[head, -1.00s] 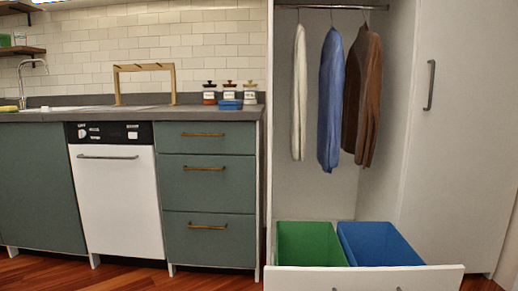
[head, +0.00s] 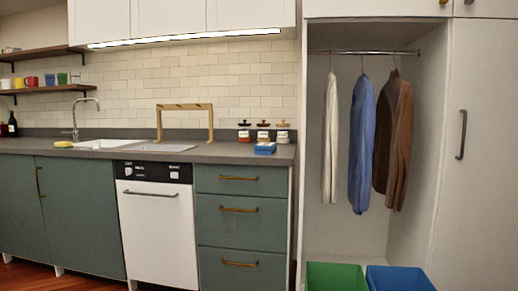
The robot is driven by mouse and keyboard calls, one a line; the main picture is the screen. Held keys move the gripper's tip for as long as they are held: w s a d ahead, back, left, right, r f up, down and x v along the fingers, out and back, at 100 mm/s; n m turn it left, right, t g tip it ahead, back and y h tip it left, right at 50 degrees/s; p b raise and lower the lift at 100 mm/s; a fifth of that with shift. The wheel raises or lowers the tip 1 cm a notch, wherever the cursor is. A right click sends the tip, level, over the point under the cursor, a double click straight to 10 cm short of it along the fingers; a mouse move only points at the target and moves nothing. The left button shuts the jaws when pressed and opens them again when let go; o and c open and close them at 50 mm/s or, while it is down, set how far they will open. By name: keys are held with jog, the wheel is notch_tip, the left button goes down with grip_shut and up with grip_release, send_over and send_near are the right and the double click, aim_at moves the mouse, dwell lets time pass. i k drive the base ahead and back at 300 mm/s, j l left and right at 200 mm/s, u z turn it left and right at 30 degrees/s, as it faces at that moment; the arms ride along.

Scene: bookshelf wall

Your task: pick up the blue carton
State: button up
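A small blue box-shaped thing (head: 265,148), which looks like the blue carton, lies on the grey countertop (head: 225,153) near its right end. It sits in front of several small jars (head: 263,136). My gripper is not in the head view, so its state does not show.
A wooden rack (head: 184,108) and a sink (head: 100,144) are left along the counter. Drawers (head: 240,222) stand below the blue thing. An open wardrobe at right holds hanging clothes (head: 361,140), a green bin (head: 335,277) and a blue bin (head: 398,279).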

aim_at(257, 151)
jog(key=i+j+z, duration=0.4)
jog(key=i+j, duration=0.4)
